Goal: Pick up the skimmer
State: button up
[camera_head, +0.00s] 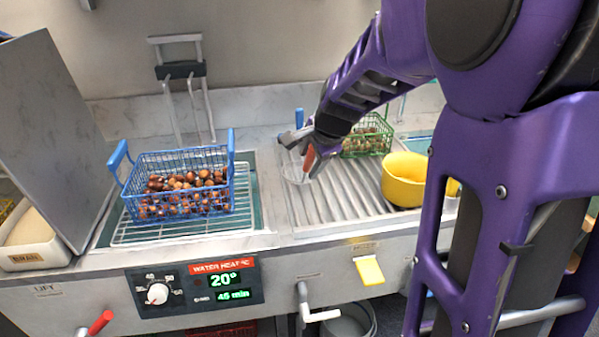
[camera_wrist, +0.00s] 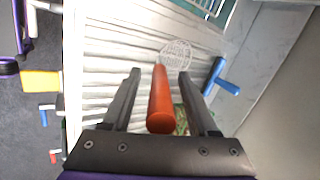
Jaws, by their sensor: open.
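The skimmer has a red-orange handle (camera_wrist: 161,100) and a round wire mesh head (camera_wrist: 177,53) that lies over the ribbed drainboard. In the head view the handle (camera_head: 309,159) stands up steeply and the pale mesh head (camera_head: 296,174) is at its lower end. My gripper (camera_wrist: 160,76) is open, with one finger on each side of the handle. Gaps show between the handle and both fingers in the wrist view. In the head view my gripper (camera_head: 302,146) is just above the drainboard and partly covers the handle.
A yellow bowl (camera_head: 404,180) and a green basket (camera_head: 368,135) stand on the drainboard (camera_head: 340,203) to the right. A blue wire basket of chestnuts (camera_head: 178,160) sits on a rack to the left. A blue handle (camera_wrist: 221,76) is close beside my gripper.

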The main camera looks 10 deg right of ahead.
grip_shut()
